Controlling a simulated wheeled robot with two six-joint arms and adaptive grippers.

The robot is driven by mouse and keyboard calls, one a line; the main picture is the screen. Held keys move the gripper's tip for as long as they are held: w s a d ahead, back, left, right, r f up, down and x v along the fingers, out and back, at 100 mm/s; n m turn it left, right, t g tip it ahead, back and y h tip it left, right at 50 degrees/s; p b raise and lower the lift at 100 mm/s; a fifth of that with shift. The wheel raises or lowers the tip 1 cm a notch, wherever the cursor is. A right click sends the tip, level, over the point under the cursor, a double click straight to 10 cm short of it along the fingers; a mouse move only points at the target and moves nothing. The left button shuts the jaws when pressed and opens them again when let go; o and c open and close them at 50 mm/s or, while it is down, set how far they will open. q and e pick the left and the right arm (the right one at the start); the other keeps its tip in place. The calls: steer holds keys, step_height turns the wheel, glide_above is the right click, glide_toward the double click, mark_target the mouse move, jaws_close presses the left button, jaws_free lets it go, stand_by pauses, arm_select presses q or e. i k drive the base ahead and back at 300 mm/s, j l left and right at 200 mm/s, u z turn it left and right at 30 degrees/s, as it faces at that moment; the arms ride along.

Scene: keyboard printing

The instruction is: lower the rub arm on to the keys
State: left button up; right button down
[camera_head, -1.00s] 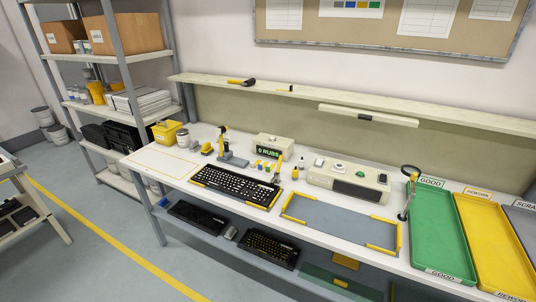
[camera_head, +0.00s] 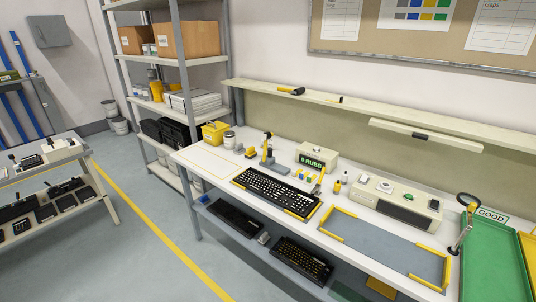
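A black keyboard (camera_head: 275,193) lies on the white bench, held between yellow corner pieces. Just behind its left part stands a small upright device (camera_head: 267,148) with a grey base and black and yellow parts; it looks like the rub arm. It is raised, with its upper end above the bench and apart from the keys. A beige box (camera_head: 317,156) with a green "RUBS" display stands behind the keyboard. Neither of my grippers shows in this view.
A grey mat (camera_head: 376,246) with yellow corners lies right of the keyboard. A beige console (camera_head: 398,204) stands behind it, and a green tray (camera_head: 492,262) is at the right. A yellow tub (camera_head: 214,133) stands at the bench's left end. Open floor lies at left.

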mark_target(266, 136)
steer(key=i+j+z, duration=0.1)
steer(key=z, duration=0.35)
steer(key=j+z, duration=0.45)
steer(key=i+j+z, duration=0.1)
steer(key=j+z, duration=0.2)
steer(key=j, duration=1.2)
steer(key=j+z, duration=0.3)
steer(key=j, duration=1.15)
